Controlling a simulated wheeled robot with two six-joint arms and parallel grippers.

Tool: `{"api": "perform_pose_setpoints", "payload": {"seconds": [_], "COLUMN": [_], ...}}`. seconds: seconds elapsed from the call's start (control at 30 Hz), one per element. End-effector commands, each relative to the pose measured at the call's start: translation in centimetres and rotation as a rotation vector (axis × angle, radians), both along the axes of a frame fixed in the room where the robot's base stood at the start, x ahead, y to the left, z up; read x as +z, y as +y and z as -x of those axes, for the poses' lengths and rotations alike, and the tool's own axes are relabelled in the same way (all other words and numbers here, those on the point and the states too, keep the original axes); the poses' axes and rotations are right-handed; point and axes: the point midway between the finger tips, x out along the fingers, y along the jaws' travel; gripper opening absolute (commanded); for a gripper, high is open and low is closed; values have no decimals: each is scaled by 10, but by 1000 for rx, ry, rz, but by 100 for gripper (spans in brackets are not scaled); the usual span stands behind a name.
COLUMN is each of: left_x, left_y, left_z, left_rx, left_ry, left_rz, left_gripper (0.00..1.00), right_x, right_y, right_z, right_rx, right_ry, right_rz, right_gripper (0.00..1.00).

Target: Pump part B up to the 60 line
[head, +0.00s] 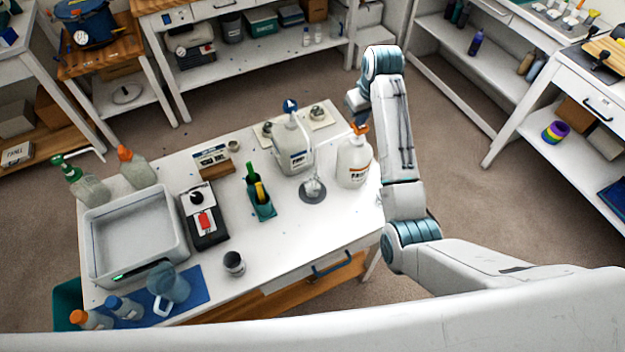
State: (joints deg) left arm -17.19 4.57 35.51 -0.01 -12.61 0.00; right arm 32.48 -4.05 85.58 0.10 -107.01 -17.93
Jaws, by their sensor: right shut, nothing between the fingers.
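A white jug with an orange pump head (354,163) stands at the right end of the white worktable. A second white jug with a blue pump head (292,150) stands to its left. Both labels are too small to read fully, so I cannot tell which is part B. A small clear cup (314,188) sits on a round grey disc in front of the jugs; its lines and contents cannot be made out. My right gripper (357,113) is shut and empty, right over the orange pump head; I cannot tell whether it touches it. My left gripper is not in view.
On the worktable (290,238) are a green holder (262,208), a black-and-white device (204,218), a grey tray box (135,235), a dark small jar (233,263) and a jug on a blue mat (205,286). Two more bottles stand at back left. The front right tabletop is clear.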

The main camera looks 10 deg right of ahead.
Motion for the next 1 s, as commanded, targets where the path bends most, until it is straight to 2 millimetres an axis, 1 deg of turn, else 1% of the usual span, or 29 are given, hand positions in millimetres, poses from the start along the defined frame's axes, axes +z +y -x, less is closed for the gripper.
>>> {"api": "perform_pose_setpoints", "payload": {"seconds": [0.03, 0.27, 0.47, 0.57, 0.7, 0.8, 0.9, 1.0], "left_x": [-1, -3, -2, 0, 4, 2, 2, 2], "left_y": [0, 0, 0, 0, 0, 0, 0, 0], "left_z": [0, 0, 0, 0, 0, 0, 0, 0], "left_rx": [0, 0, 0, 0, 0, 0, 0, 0], "left_ry": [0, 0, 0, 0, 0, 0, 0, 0], "left_rz": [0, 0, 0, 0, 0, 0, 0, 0], "left_gripper": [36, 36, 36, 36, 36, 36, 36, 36], "right_x": [-6, -20, -17, -12, 3, 12, 18, 19], "right_y": [0, 0, 0, 0, 0, 0, 0, 0], "right_z": [1, 2, 2, 2, 1, 1, 1, 1], "right_rx": [0, 1, 1, 0, 0, 0, 0, 0], "right_ry": [6, 9, 8, 7, 5, 5, 5, 6], "right_rz": [0, 0, 0, 1, 0, 0, 0, 0], "right_gripper": [0, 0, 0, 0, 0, 0, 0, 0]}}
